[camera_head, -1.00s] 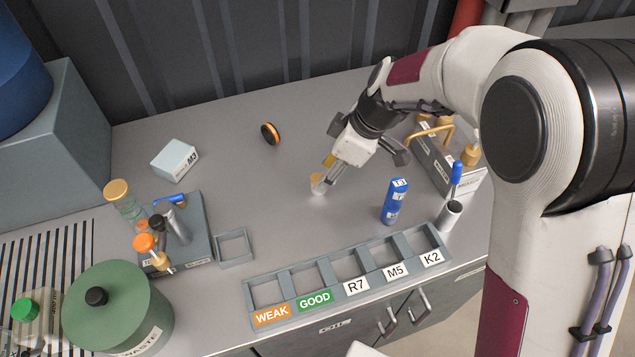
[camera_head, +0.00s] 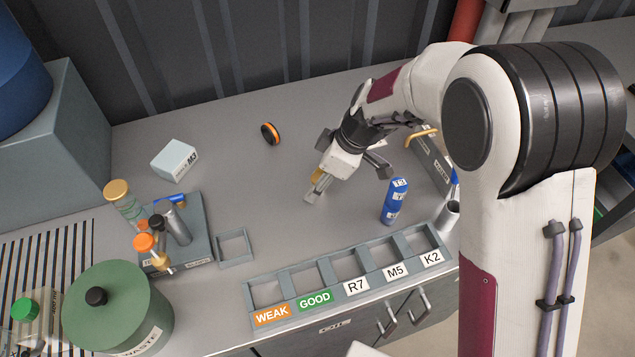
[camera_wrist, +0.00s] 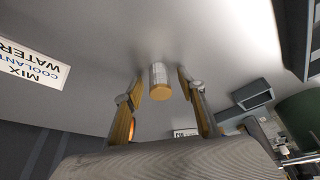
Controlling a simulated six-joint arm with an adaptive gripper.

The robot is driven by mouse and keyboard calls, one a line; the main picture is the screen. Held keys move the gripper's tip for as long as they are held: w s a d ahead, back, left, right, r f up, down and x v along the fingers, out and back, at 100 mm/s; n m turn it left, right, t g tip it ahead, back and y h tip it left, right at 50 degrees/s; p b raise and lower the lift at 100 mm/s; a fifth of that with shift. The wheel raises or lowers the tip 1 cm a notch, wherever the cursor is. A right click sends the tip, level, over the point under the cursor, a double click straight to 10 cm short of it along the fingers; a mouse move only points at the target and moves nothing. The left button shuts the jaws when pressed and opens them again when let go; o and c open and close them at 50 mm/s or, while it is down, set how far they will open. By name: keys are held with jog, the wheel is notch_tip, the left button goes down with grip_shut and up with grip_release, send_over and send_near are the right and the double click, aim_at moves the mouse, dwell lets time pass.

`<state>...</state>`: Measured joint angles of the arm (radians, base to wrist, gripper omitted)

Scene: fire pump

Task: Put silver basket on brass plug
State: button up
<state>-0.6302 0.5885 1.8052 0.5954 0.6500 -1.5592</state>
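A small silver cylinder with a brass-coloured end face (camera_wrist: 159,82) is between and beyond my fingertips in the wrist view, apart from both; it may be the silver basket. My gripper (camera_head: 312,194) is low over the middle of the table, its fingers open in the wrist view (camera_wrist: 159,90). In the head view the fingers cover the cylinder's place. I cannot pick out the brass plug for certain. A bent brass pipe (camera_head: 421,136) shows on the grey block at right, mostly hidden behind my arm.
A blue cylinder (camera_head: 395,201) stands right of my gripper, behind the labelled tray (camera_head: 326,292). A black-and-orange ring (camera_head: 270,133) and a white M3 box (camera_head: 174,160) lie farther back. A stand with several fittings (camera_head: 198,236) and a green waste pot (camera_head: 117,306) are left.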

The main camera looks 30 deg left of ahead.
dwell(0.4)
jog(key=c, duration=1.1)
jog(key=shift+r, duration=0.1)
jog(key=shift+r, duration=4.9)
